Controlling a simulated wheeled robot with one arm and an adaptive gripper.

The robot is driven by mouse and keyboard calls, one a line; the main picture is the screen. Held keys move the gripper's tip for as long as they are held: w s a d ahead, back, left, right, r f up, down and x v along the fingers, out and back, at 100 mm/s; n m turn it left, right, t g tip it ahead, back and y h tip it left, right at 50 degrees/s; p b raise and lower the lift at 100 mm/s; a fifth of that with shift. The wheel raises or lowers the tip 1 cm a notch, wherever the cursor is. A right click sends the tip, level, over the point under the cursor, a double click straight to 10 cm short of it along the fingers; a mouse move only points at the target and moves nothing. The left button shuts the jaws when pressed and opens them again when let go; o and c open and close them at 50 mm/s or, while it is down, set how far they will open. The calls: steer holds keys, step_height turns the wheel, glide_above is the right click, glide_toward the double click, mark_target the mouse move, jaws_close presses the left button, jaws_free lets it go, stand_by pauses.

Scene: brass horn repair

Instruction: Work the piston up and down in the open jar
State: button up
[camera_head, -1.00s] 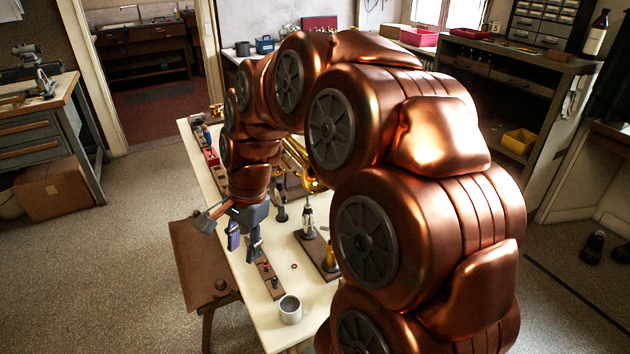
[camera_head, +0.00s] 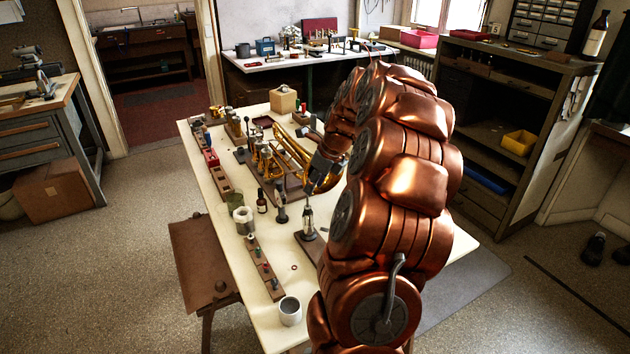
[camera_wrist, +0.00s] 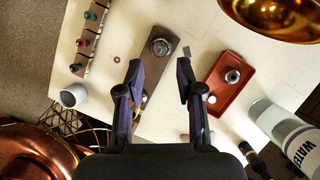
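My gripper (camera_head: 313,186) hangs over the right part of the table in the head view. In the wrist view its two dark fingers (camera_wrist: 159,68) are apart, with nothing between them. A slim upright metal piece (camera_head: 308,222), perhaps the piston, stands on a dark wooden base (camera_head: 307,247) below my gripper. From above, a round metal top (camera_wrist: 160,46) shows just beyond the fingertips on a wooden board. A pale, open-topped jar (camera_head: 243,219) stands on the table to the left; its contents cannot be made out. I cannot tell whether the metal piece is the piston.
A peg rack (camera_head: 264,266) and a grey mug (camera_head: 290,311) are at the table's near left. Brass horn parts (camera_head: 290,150) lie farther back. The wrist view shows a red tray (camera_wrist: 211,98), a WATER bottle (camera_wrist: 290,130) and a brass bell (camera_wrist: 277,15) to the right.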

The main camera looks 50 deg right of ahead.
steer(key=p+x, duration=0.1)
steer(key=x, duration=0.5)
steer(key=shift+w+a+f, duration=0.1)
steer(key=shift+w+f, duration=0.1)
steer(key=shift+f, duration=0.1)
jaws_close()
steer(key=shift+r, duration=0.1)
steer(key=shift+r+p, duration=2.3)
steer(key=shift+r, duration=2.6)
